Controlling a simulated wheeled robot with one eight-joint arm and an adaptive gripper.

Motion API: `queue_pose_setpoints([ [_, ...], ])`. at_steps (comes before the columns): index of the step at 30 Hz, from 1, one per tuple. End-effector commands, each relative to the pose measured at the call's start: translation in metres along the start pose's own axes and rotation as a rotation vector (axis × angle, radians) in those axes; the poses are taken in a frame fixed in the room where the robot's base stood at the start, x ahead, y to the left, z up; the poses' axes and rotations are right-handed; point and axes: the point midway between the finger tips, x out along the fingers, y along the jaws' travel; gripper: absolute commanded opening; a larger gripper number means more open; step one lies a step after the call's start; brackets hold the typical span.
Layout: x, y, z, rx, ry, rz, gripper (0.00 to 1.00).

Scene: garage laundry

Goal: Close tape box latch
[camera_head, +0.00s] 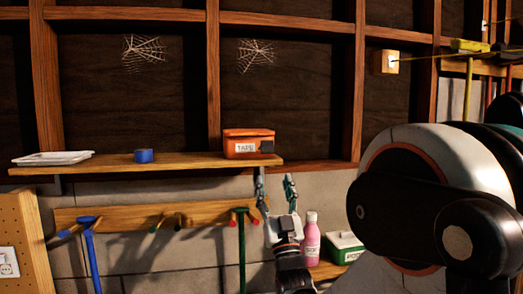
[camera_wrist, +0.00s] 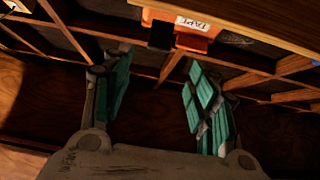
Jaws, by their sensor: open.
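The orange tape box (camera_head: 238,134) with a white TAPE label stands at the right end of the wooden shelf (camera_head: 190,162). A dark latch piece (camera_head: 267,146) shows at the right of its front; I cannot tell whether it is fastened. My gripper (camera_head: 275,184) points up, open and empty, below the shelf's right end. In the wrist view my gripper (camera_wrist: 160,72) has its teal-padded fingers spread apart. The box (camera_wrist: 153,15) is beyond them at the top, partly cut off, with the dark latch piece (camera_wrist: 161,37) between the finger directions. No contact shows.
Below hangs a wooden rack (camera_head: 130,214) with tools. A pink bottle (camera_head: 311,238) and a green-and-white box (camera_head: 345,246) stand right of my gripper.

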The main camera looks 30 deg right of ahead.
Motion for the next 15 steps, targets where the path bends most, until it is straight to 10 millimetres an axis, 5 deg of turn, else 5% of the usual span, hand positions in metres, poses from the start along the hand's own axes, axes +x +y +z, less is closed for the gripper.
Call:
queue_pose_setpoints([
  [15, 0.098, 0.0, -0.001, 0.0, -0.002, 0.0, 0.53],
])
